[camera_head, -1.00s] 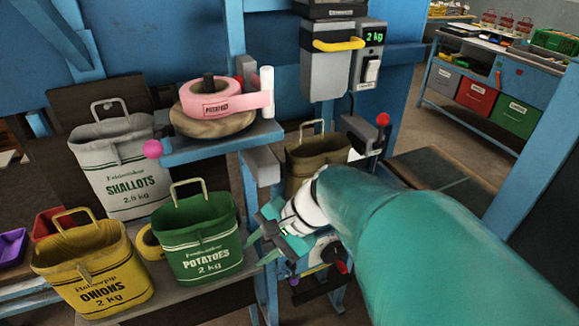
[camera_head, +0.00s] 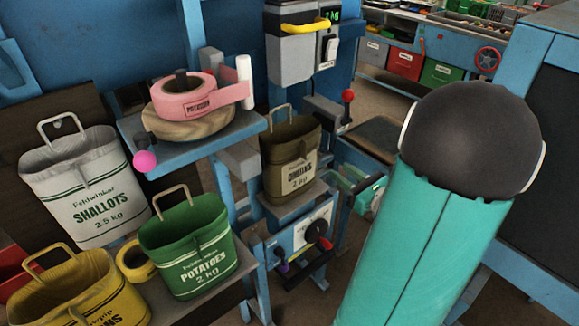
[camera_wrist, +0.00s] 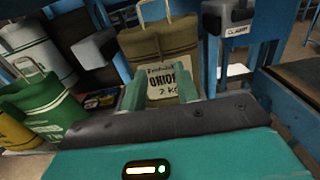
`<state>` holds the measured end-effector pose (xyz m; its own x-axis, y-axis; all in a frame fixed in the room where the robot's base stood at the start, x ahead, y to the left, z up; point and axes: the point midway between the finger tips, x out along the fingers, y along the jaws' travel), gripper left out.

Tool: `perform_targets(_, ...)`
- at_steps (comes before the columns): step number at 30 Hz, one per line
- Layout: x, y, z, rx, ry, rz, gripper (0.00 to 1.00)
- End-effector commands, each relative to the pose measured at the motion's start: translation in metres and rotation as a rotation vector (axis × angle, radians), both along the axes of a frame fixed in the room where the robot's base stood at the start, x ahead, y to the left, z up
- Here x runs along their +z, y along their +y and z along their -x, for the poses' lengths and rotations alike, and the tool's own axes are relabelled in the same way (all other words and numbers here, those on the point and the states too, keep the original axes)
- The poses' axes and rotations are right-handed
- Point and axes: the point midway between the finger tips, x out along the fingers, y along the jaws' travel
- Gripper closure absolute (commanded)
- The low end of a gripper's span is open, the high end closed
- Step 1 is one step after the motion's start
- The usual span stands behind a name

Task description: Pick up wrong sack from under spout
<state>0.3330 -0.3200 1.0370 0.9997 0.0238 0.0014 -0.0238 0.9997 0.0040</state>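The brown sack (camera_head: 288,142), labelled ONIONS 2 kg, stands upright on a small shelf below the grey spout (camera_head: 292,58), with its wire handle up. It also shows in the wrist view (camera_wrist: 160,45), straight ahead of my gripper. My gripper (camera_wrist: 157,88) is open, with its two teal fingers apart and the sack's label showing between and beyond them. I cannot tell whether the fingers touch the sack. In the head view my gripper (camera_head: 359,187) is partly hidden behind my arm, to the right of the sack.
The green POTATOES sack (camera_head: 190,250), white SHALLOTS sack (camera_head: 88,195) and yellow ONIONS sack (camera_head: 80,295) stand at left. A red-knobbed lever (camera_head: 347,97) and clamp box stand close right of the sack.

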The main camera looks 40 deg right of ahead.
Motion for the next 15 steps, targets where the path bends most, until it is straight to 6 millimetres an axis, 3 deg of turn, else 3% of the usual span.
perform_targets(9,-0.001,0.002,-0.062,0.009,0.002,0.001,0.69)
perform_targets(15,-0.001,0.003,-0.078,0.007,0.002,0.002,0.69)
